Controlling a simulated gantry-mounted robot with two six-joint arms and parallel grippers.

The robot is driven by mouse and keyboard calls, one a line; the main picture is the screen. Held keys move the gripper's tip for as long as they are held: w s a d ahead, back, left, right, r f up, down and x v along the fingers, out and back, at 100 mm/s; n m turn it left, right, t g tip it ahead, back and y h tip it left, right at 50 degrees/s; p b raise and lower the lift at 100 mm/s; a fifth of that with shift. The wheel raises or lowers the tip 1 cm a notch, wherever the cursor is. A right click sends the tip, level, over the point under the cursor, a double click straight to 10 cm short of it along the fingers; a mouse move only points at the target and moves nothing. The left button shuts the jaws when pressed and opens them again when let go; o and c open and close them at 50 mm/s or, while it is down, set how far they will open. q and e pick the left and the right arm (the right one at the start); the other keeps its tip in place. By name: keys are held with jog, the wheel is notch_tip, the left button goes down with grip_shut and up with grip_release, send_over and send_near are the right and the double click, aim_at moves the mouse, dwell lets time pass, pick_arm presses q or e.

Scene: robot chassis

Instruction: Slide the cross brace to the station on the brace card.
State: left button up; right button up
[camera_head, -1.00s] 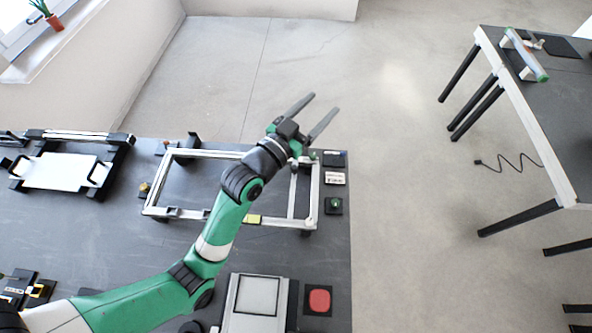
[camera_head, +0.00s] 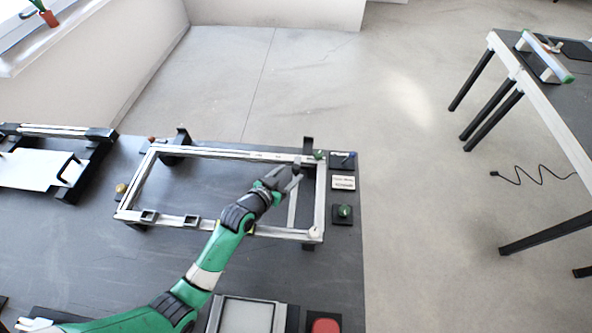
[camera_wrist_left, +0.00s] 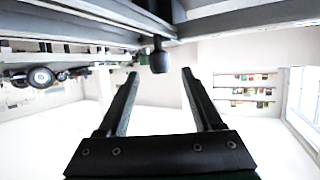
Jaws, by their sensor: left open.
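The rectangular aluminium frame (camera_head: 215,153) lies on the dark bench. The cross brace (camera_head: 292,212) is a light bar spanning the frame near its right end, partly hidden by my left gripper. My left gripper (camera_head: 288,176) is over the frame, at the brace's far half. In the left wrist view my left gripper (camera_wrist_left: 160,74) is open, with a dark rounded knob (camera_wrist_left: 159,58) between and just beyond its fingertips. I cannot tell whether the fingers touch it. A small white card (camera_head: 343,183) with unreadable print lies right of the frame. My right gripper is out of view.
A black block with a green knob (camera_head: 344,214) and a dark tray (camera_head: 342,160) flank the card. A red button (camera_head: 325,326) and a grey box (camera_head: 247,314) stand at the front. A white-plated fixture (camera_head: 32,168) is at left. Another table (camera_head: 552,105) stands at right.

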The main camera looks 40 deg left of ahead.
aim_at(294, 170)
pick_arm(q)
jog(key=b+x, duration=0.1)
jog(key=x, duration=0.4)
grip_shut()
dwell(1.4)
